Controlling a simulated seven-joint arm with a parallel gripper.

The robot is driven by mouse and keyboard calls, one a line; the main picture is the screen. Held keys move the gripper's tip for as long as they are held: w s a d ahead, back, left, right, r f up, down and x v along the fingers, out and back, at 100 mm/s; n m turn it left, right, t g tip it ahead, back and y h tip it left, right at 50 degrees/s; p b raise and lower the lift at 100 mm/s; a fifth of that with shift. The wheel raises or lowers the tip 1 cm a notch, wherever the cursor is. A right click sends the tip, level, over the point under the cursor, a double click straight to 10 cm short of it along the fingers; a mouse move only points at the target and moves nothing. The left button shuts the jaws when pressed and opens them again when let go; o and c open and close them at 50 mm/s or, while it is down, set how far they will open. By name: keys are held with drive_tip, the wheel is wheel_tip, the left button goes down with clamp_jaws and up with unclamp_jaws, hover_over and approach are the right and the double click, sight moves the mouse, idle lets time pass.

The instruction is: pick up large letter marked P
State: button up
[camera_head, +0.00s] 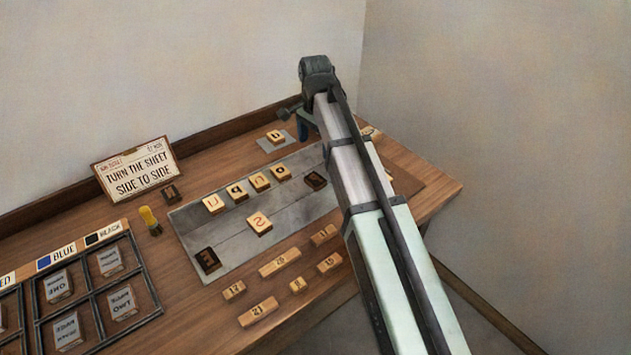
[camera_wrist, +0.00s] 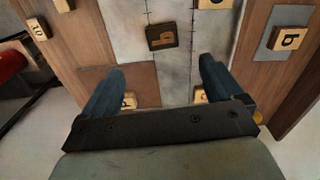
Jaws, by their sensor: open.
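My gripper (camera_wrist: 161,67) is open and empty, its two blue fingers spread apart; in the head view its end (camera_head: 301,122) is above the back right of the table. A large dark block with a tan letter (camera_wrist: 161,36) lies on the grey plate, just beyond the gap between the fingers; the letter resembles a turned P. It is probably the dark block (camera_head: 316,181) at the plate's right end in the head view. A pale lettered block (camera_wrist: 128,102) is partly hidden by the left finger; I cannot read it surely. Another pale block (camera_wrist: 201,95) is mostly hidden by the right finger.
The grey plate (camera_head: 190,225) carries several pale letter blocks and another dark block (camera_head: 208,260). A pale block (camera_head: 276,136) sits on a small grey pad. Numbered blocks (camera_head: 279,263) lie along the front. A sign (camera_head: 137,168) and divided tray (camera_head: 100,300) are at left.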

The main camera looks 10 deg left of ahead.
hover_over(313, 179)
drive_tip(key=f, duration=0.8)
drive_tip(key=shift+s+d+f, duration=0.1)
drive_tip(key=shift+s+d, duration=0.05)
drive_tip(key=shift+d, duration=0.15)
drive_tip(key=shift+a+f, duration=0.15)
drive_tip(key=shift+f, duration=1.25)
drive_tip(key=shift+a+f, duration=0.1)
drive_tip(key=shift+f, duration=1.25)
drive_tip(key=shift+c, duration=0.4)
drive_tip(key=c, duration=1.1)
drive_tip(key=shift+o, duration=0.2)
drive_tip(key=shift+r, duration=0.1)
